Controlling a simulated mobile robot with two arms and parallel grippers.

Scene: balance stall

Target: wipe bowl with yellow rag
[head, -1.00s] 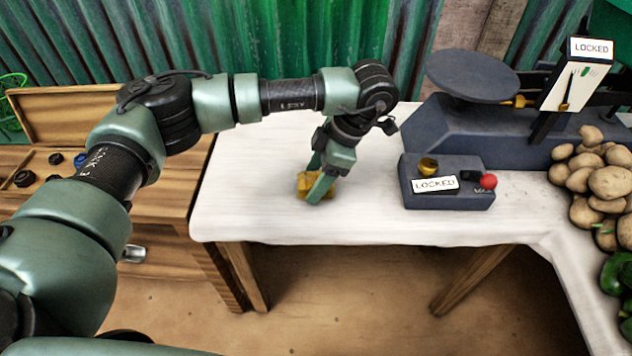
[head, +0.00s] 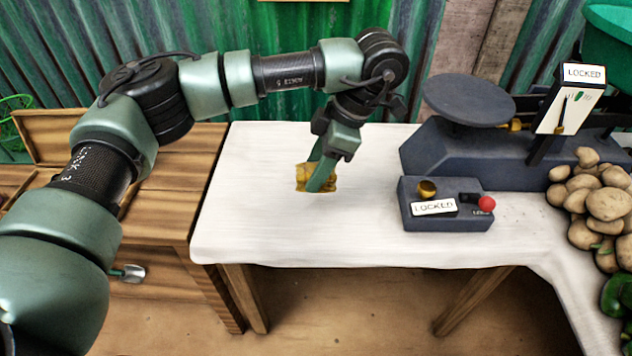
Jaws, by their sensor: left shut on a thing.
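My left gripper (head: 316,181) points down over the white-covered table and is shut on the yellow rag (head: 301,176). The rag is a small, bunched, mustard-yellow cloth, partly hidden by the green fingers. I cannot tell for certain whether it touches the table. The bowl (head: 468,98) appears to be the dark, shallow, round dish on top of the grey scale (head: 440,148). It is to the right of my left gripper and apart from it. My right gripper is out of view.
A dark control box (head: 420,222) with a brass knob, red ball and "LOCKED" label stands in front of the scale. Potatoes (head: 607,205) and green peppers (head: 612,296) lie at the right. A wooden chest (head: 150,225) stands at the left. The white tablecloth (head: 250,220) is mostly bare.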

